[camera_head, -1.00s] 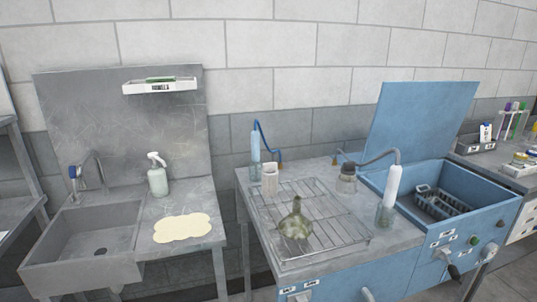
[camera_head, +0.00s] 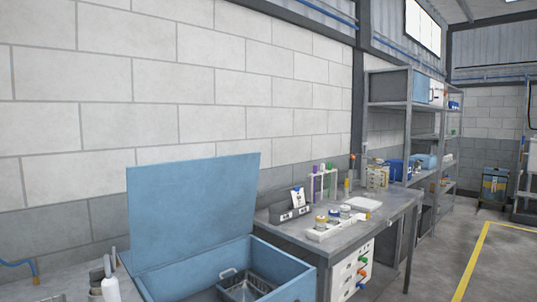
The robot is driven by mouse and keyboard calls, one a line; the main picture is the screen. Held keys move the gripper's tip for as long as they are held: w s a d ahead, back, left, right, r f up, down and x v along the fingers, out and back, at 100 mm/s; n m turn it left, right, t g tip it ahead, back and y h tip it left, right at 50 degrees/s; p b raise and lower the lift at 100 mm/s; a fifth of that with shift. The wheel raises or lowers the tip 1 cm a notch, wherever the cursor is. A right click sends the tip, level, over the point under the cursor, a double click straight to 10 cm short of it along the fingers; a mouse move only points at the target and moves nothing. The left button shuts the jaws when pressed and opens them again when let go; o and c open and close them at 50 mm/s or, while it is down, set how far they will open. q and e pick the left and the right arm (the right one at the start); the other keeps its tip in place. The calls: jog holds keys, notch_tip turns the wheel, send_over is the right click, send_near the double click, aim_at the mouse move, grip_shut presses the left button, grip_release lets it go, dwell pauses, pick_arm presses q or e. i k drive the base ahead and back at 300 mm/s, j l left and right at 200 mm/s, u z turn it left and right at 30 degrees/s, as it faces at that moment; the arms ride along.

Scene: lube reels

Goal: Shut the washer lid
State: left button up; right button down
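The blue washer lid (camera_head: 192,207) stands raised, leaning back a little toward the wall, at the lower left of the head view. The blue washer tub (camera_head: 284,262) is open below it, cut off by the bottom edge of the picture. A dark wire basket (camera_head: 243,286) sits inside the tub. Neither of my grippers shows in the head view.
A grey bench (camera_head: 385,218) right of the washer holds a grey bin (camera_head: 289,212), a test-tube rack (camera_head: 323,183) and a tray of jars (camera_head: 337,225). Shelves (camera_head: 408,105) stand beyond. Open floor with a yellow line (camera_head: 474,258) lies at the right.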

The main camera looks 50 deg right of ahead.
aim_at(176, 210)
jog(key=l+u, duration=0.1)
jog(key=l, duration=0.6)
jog(key=l+u, duration=0.1)
jog(key=l, duration=0.65)
jog(key=k+l+u, duration=0.1)
jog(key=l, duration=0.6)
